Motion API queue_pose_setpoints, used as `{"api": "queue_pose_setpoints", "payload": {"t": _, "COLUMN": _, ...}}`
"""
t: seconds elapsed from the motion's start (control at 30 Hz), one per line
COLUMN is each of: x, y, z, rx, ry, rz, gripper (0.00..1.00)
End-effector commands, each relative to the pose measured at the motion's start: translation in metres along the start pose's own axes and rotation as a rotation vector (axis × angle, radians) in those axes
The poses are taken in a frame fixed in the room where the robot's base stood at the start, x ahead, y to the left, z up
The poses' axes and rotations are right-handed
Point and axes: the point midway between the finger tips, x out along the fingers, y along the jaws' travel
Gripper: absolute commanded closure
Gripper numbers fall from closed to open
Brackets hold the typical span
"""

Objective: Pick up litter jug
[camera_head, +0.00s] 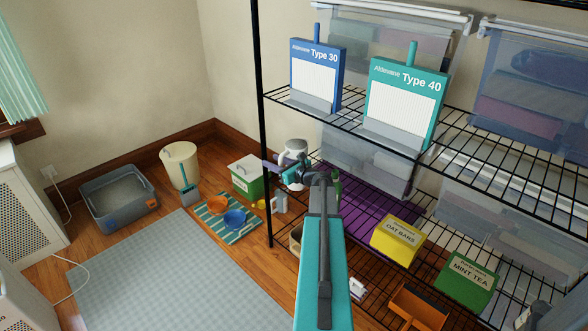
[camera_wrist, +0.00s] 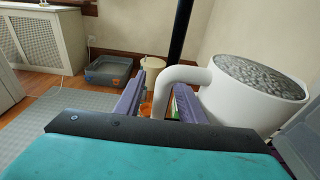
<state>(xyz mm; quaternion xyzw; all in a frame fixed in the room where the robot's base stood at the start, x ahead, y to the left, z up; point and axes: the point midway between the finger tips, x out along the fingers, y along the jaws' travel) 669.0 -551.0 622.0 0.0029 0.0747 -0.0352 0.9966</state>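The litter jug, a white round jug filled with grey granules, is at the right of the wrist view (camera_wrist: 258,95). In the head view the white jug (camera_head: 296,147) is behind my gripper (camera_head: 273,164), partly hidden by it. In the wrist view my gripper (camera_wrist: 160,98) has its two purple fingers apart. The jug's curved white handle (camera_wrist: 185,73) comes down between them, nearer the right finger. A gap shows between the handle and the left finger. I cannot tell whether the right finger touches the handle.
A black wire shelf (camera_head: 471,138) holds a blue box (camera_head: 318,75), a teal box (camera_head: 404,100) and clear bins. Its post (camera_head: 258,75) stands close to my gripper. A green box (camera_head: 246,180), bowls on a striped mat (camera_head: 215,225), a cream bin (camera_head: 180,163) and a grey tray (camera_head: 118,200) are on the floor.

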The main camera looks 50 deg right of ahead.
Motion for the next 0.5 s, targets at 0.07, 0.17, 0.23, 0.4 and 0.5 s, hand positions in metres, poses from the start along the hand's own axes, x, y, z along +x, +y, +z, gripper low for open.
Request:
{"api": "queue_pose_setpoints", "payload": {"t": 0.07, "x": -0.0002, "y": -0.0001, "z": 0.0001, "rx": 0.000, "ry": 0.000, "rz": 0.000, "gripper": 0.64}}
{"api": "queue_pose_setpoints", "payload": {"t": 0.17, "x": -0.0004, "y": -0.0003, "z": 0.0000, "rx": 0.000, "ry": 0.000, "rz": 0.000, "gripper": 0.64}}
{"api": "queue_pose_setpoints", "payload": {"t": 0.23, "x": -0.0005, "y": -0.0004, "z": 0.0000, "rx": 0.000, "ry": 0.000, "rz": 0.000, "gripper": 0.64}}
{"api": "queue_pose_setpoints", "payload": {"t": 0.4, "x": -0.0006, "y": -0.0006, "z": 0.0000, "rx": 0.000, "ry": 0.000, "rz": 0.000, "gripper": 0.81}}
{"api": "queue_pose_setpoints", "payload": {"t": 0.5, "x": -0.0007, "y": -0.0007, "z": 0.0000, "rx": 0.000, "ry": 0.000, "rz": -0.001, "gripper": 0.98}}
